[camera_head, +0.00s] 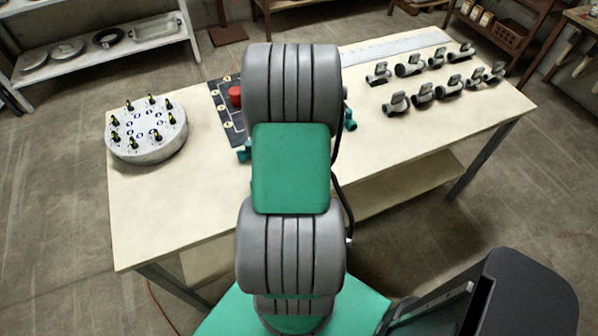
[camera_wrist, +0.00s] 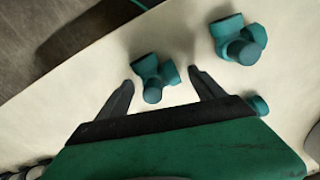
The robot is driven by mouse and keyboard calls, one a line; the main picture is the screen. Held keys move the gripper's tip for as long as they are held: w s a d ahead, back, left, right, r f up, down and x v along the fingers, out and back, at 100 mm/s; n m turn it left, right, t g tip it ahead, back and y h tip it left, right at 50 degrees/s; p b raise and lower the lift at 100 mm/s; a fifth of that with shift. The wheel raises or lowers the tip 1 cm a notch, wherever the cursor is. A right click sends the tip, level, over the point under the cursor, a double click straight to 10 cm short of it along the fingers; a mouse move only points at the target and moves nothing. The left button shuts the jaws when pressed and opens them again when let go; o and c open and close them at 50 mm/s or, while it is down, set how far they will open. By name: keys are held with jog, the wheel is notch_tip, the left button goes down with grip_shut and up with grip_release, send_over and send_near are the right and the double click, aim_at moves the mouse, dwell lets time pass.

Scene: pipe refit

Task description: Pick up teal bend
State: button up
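In the wrist view, a teal pipe fitting (camera_wrist: 155,77) with stubby round ends lies on the pale table top. It sits between and slightly ahead of the two dark fingers of my gripper (camera_wrist: 160,77), which are spread open and empty. A second teal fitting (camera_wrist: 238,40) lies to its upper right. A small part of another teal piece (camera_wrist: 259,105) shows beside the gripper body. I cannot tell for sure which fitting is the bend. In the head view, teal pieces show left (camera_head: 244,152) and right (camera_head: 350,121) of my arm, which hides my gripper.
A round grey fixture (camera_head: 148,148) with several black-and-yellow pegs stands on the left of the table (camera_head: 215,205). A dark panel (camera_head: 222,100) with a red part (camera_head: 235,96) lies behind my arm. Several grey valve-like fittings (camera_head: 423,92) stand at the right. The table's front is clear.

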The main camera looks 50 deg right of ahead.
jog(key=c, duration=1.5)
jog(key=shift+r, duration=0.1)
